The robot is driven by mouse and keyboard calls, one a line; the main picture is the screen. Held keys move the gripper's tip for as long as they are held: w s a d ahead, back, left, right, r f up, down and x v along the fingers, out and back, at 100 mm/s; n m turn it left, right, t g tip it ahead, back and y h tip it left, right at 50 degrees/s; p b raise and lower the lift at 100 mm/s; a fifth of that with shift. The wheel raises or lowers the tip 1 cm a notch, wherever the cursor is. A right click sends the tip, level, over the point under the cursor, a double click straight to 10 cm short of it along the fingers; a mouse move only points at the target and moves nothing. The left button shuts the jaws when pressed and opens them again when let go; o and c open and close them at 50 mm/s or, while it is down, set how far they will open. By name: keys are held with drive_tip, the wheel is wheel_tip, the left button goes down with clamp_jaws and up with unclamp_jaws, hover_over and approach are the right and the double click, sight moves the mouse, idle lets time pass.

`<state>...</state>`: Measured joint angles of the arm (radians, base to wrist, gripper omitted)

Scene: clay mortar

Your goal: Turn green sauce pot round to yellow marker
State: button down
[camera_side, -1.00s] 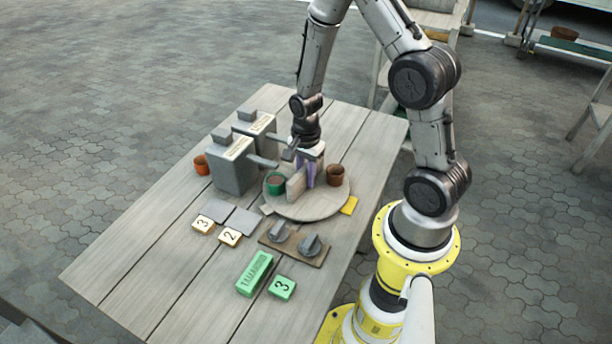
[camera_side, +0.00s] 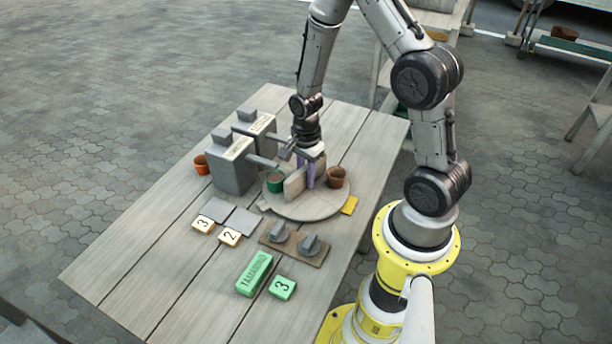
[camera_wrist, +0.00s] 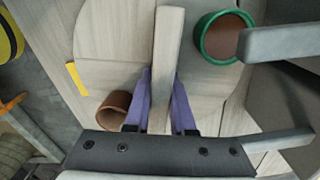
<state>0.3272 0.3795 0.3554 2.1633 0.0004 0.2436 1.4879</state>
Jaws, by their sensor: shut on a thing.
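The green sauce pot (camera_side: 275,187) stands on the left part of the round wooden turntable (camera_side: 312,209), away from the yellow marker (camera_side: 349,205) at its right edge. In the wrist view the green pot (camera_wrist: 209,48) is upper right and the yellow marker (camera_wrist: 76,78) is left. An upright board (camera_side: 294,184) crosses the turntable between the green pot and a brown pot (camera_side: 335,178). My gripper (camera_side: 309,178) is shut on this board; its purple fingers (camera_wrist: 161,84) straddle the board in the wrist view. The brown pot is nearer the marker.
Two grey dispensers (camera_side: 233,170) with protruding arms stand close at the turntable's left; one arm reaches over near the green pot. An orange pot (camera_side: 201,164) is left of them. Knobs (camera_side: 296,243), number tiles (camera_side: 230,237) and a green label block (camera_side: 254,273) lie in front.

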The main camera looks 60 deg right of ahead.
drive_tip(key=shift+m, duration=6.5)
drive_tip(key=shift+w+r+m, duration=0.1)
drive_tip(key=shift+m, duration=2.1)
drive_tip(key=c, duration=0.8)
unclamp_jaws()
drive_tip(key=shift+o, duration=0.2)
wheel_tip(320, 180, up, 14)
